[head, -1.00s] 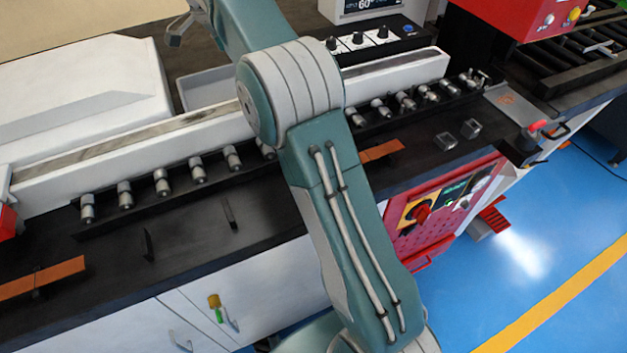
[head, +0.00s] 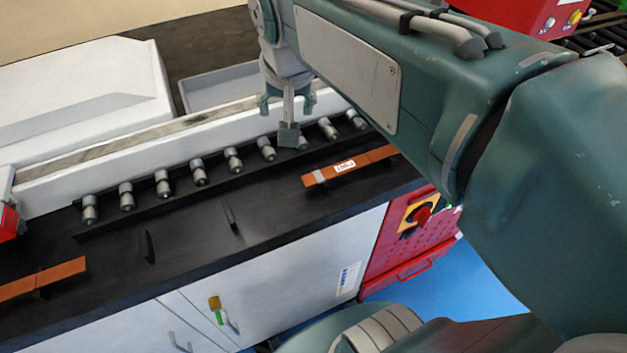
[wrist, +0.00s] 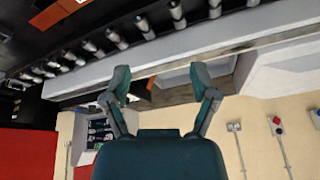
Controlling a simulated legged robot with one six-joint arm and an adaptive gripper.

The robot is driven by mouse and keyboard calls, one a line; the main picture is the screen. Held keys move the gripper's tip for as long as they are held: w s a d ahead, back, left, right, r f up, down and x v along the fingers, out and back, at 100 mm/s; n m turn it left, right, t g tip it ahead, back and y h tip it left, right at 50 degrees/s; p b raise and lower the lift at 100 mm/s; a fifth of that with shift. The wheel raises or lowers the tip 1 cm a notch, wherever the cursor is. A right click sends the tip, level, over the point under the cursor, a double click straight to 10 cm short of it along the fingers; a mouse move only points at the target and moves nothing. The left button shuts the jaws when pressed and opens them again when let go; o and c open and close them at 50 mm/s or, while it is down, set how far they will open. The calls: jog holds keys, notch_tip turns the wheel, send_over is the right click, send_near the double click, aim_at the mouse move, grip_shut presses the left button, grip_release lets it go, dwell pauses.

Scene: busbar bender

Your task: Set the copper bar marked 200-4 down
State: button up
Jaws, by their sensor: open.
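A copper bar (head: 352,166) with a white label lies on the black bench top, right of centre in the head view. Its label is too small to read surely, and its right end meets the edge of my arm. A copper bar also shows at the top left of the wrist view (wrist: 52,14). My gripper (head: 287,118) hangs by the row of grey rollers, to the upper left of the labelled bar and apart from it. In the wrist view my gripper (wrist: 160,84) has its fingers spread, with nothing held between them.
Another copper bar (head: 42,278) lies at the left of the bench. A row of grey rollers (head: 199,172) runs along a white rail. Thin dark uprights (head: 231,218) stand on the bench front. A grey tray (head: 217,86) lies behind the rail.

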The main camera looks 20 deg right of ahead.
jog(key=s+f+n+t, duration=0.1)
jog(key=s+f+n, duration=0.2)
jog(key=s+f, duration=0.4)
jog(key=s, duration=0.4)
jog(key=shift+s+f+n+y, duration=0.2)
jog(key=shift+f+n+y, duration=0.1)
jog(key=shift+f+n, duration=0.1)
